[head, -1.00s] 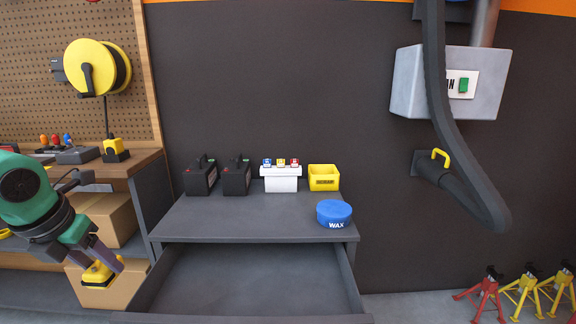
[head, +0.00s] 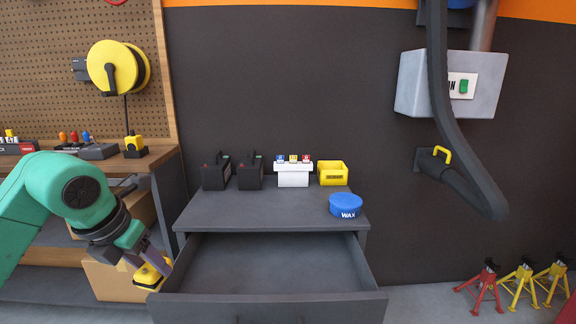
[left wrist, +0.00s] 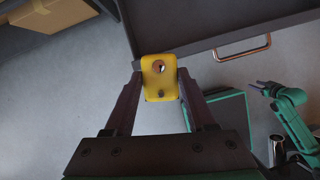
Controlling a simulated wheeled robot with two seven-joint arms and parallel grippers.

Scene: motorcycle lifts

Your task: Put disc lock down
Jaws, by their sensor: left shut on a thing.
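The disc lock (head: 148,277) is yellow with a dark lower part. My left gripper (head: 153,268) is shut on it and holds it in the air at the left front corner of the open drawer (head: 262,263). In the left wrist view the yellow lock (left wrist: 160,78) sits between the two dark fingers, with a round keyhole-like spot on its face. The drawer's edge runs just beyond it there, and grey floor shows below. The drawer is pulled out under the grey cabinet top (head: 265,208), and its visible inside is empty.
On the cabinet top stand two black batteries (head: 250,173), a white caddy (head: 293,174), a yellow bin (head: 332,173) and a blue wax tin (head: 345,205). The front middle of the top is clear. A workbench (head: 145,163) stands at the left, with cardboard boxes below.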

